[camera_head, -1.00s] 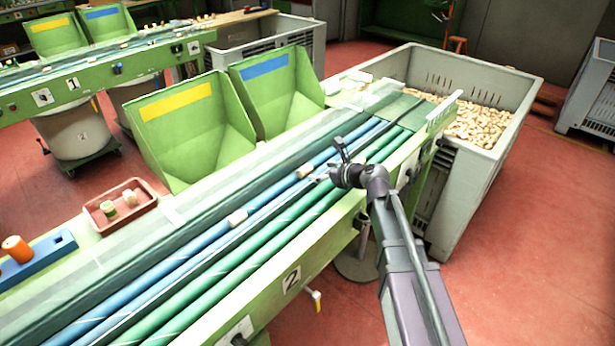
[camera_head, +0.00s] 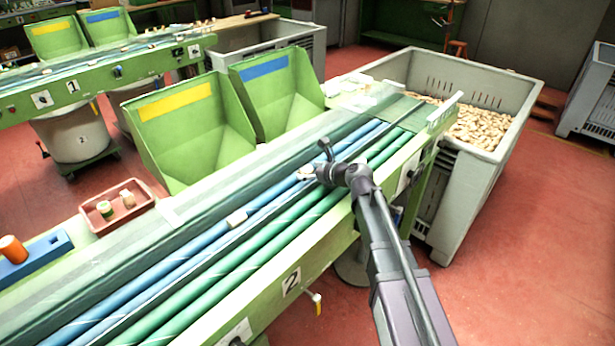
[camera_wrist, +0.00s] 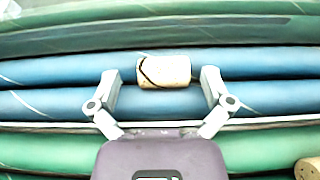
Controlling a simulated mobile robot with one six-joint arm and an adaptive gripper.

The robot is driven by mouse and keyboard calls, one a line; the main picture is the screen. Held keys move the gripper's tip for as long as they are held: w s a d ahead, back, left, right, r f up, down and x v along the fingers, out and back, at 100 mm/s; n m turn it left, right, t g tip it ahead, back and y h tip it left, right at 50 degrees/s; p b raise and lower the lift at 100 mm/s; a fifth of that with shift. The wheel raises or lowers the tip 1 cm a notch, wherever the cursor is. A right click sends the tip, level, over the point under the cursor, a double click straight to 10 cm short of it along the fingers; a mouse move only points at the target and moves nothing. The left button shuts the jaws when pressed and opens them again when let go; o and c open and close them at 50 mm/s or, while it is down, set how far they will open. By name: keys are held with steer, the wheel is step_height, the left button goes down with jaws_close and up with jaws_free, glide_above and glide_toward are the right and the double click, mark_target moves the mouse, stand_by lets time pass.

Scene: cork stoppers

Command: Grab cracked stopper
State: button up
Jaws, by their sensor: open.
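A pale cork stopper (camera_wrist: 164,71) with a dark curved crack line near its left end lies across the blue rollers in the wrist view. It also shows in the head view (camera_head: 304,173), partly hidden by my gripper. My gripper (camera_wrist: 160,78) is open, with one finger on either side of the cracked stopper and a gap at each end. In the head view my gripper (camera_head: 316,163) hangs over the blue rollers of line 2. Another stopper (camera_head: 237,217) lies further down the blue rollers.
A further cork (camera_wrist: 308,169) shows at the lower right corner of the wrist view. A red tray (camera_head: 120,207) with two stoppers and a blue block (camera_head: 40,260) with an orange piece stand at the left. Green chutes (camera_head: 190,130) rise behind. A grey bin (camera_head: 470,165) of corks stands right.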

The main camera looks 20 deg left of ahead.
steer(key=shift+x, duration=0.9)
steer(key=c, duration=0.7)
